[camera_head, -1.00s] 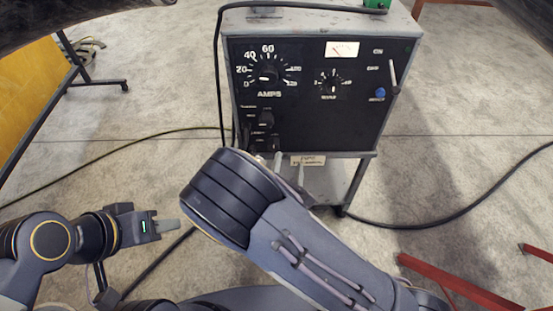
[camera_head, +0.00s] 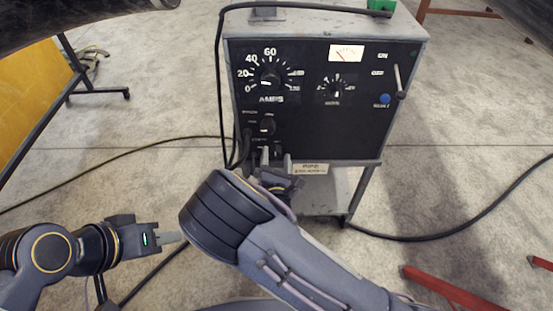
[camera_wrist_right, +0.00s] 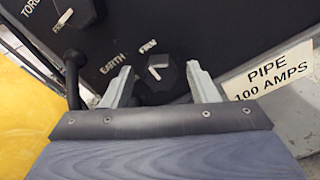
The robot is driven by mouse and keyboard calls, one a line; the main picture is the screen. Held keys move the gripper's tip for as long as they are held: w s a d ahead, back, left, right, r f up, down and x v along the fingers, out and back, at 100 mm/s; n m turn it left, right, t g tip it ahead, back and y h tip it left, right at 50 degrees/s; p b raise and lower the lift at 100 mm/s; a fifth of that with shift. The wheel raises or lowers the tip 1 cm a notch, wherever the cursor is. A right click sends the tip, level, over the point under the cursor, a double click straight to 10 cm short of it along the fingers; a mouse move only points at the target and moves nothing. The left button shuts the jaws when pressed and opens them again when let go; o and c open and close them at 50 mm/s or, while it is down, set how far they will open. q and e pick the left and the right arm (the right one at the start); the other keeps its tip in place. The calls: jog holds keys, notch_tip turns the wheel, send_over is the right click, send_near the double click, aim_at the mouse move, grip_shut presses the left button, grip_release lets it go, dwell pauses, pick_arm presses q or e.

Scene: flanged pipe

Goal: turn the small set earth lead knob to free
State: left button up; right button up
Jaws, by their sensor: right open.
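The small set (camera_head: 310,130) has a black front panel. Its earth lead knob (camera_wrist_right: 160,80) is a dark faceted knob with a white mark, low on the panel, with EARTH printed to its left and FREE above it. The white mark points up, slightly left in the right wrist view. My right gripper (camera_wrist_right: 161,86) is open, with one pale finger on each side of the knob; whether they touch it is unclear. It also shows at the panel's lower edge in the head view (camera_head: 276,160). My left gripper (camera_head: 172,238) is low at the left, away from the set; its jaw gap is unclear.
The torch knob (camera_wrist_right: 82,12) sits up-left of the earth knob, with a black cable (camera_wrist_right: 73,75) close by. A PIPE 100 AMPS label (camera_wrist_right: 268,72) is at the right. The AMPS dial (camera_head: 270,82) is higher. Red steel (camera_head: 460,290) lies at lower right.

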jog(key=c, duration=1)
jog(key=shift+o, duration=0.2)
jog(key=n+p, duration=0.3)
jog(key=shift+a+r, duration=0.1)
jog(key=shift+r, duration=0.1)
jog(key=n+p, duration=0.3)
jog(key=n, duration=0.2)
jog(key=shift+a+n+p, duration=0.1)
jog(key=shift+n+p, duration=0.2)
jog(key=n+p, duration=0.2)
jog(key=n, duration=0.2)
jog(key=shift+a+f+n, duration=0.1)
jog(key=shift+a+n, duration=0.05)
jog(key=shift+n, duration=0.15)
jog(key=n+p, duration=0.1)
jog(key=n, duration=0.1)
jog(key=n+p, duration=0.1)
jog(key=n, duration=0.1)
jog(key=shift+a+f+n, duration=0.1)
jog(key=shift+f+n, duration=0.1)
jog(key=shift+n, duration=0.1)
